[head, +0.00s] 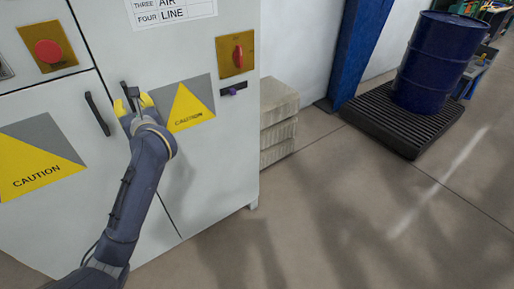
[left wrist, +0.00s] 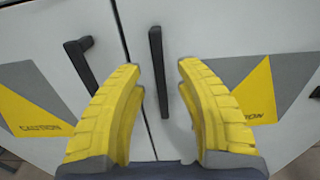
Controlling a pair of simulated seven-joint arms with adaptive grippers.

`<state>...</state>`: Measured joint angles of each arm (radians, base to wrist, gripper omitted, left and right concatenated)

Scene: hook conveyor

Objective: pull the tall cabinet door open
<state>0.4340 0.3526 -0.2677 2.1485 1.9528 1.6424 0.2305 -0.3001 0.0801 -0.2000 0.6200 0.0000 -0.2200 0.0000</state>
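A tall light-grey cabinet (head: 190,192) fills the left of the head view, with two doors meeting at a vertical seam. The left door's black bar handle (head: 97,114) is left of my left gripper (head: 133,104); it also shows in the left wrist view (left wrist: 82,63). The right door's black handle (left wrist: 158,70) appears between the yellow fingers of my left gripper (left wrist: 160,80), which are spread apart. I cannot tell whether the fingers touch it or how deep it sits between them. Both doors look shut. My right gripper is not in view.
Yellow-and-grey caution signs (head: 187,105) and a red knob (head: 238,57) are on the cabinet front. Grey blocks (head: 278,121) stand right of the cabinet. A blue drum (head: 430,65) stands on a black pallet (head: 390,118) farther right. The floor in front is clear.

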